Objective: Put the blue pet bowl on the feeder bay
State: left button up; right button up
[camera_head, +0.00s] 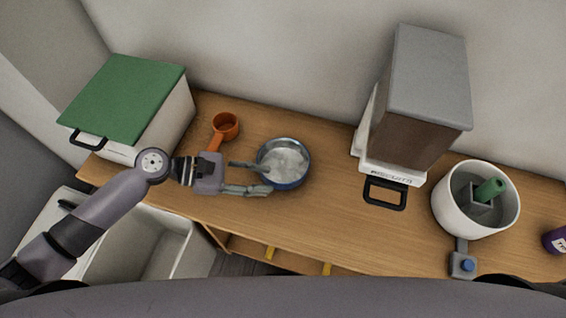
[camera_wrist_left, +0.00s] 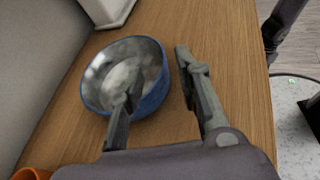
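The blue pet bowl (camera_head: 292,182) stands upright on the wooden counter, left of the middle, with a pale, shiny inside. It also shows in the left wrist view (camera_wrist_left: 152,98). My left gripper (camera_head: 268,180) is open at the bowl's near left side. One finger reaches over the bowl's inside and the other is outside the wall, with a gap to it in the left wrist view (camera_wrist_left: 160,66). A tall grey-topped dispenser (camera_head: 428,80) with a white, lettered front and a black handle stands to the right. I cannot tell for certain which part is the feeder bay. My right gripper is not in view.
An orange scoop (camera_head: 225,124) lies left of the bowl, near a white box with a green lid (camera_head: 125,95). A white round pot (camera_head: 450,215) holding a green-topped part stands at the right, near a purple can (camera_head: 555,240). Counter between bowl and dispenser is clear.

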aim_at(285, 185)
pick_arm(q)
jog(key=x, duration=0.6)
jog(key=shift+w+d+f+p, duration=0.1)
jog(key=shift+d+p, duration=0.15)
jog(key=shift+p, duration=0.15)
grip_shut()
dwell(0.4)
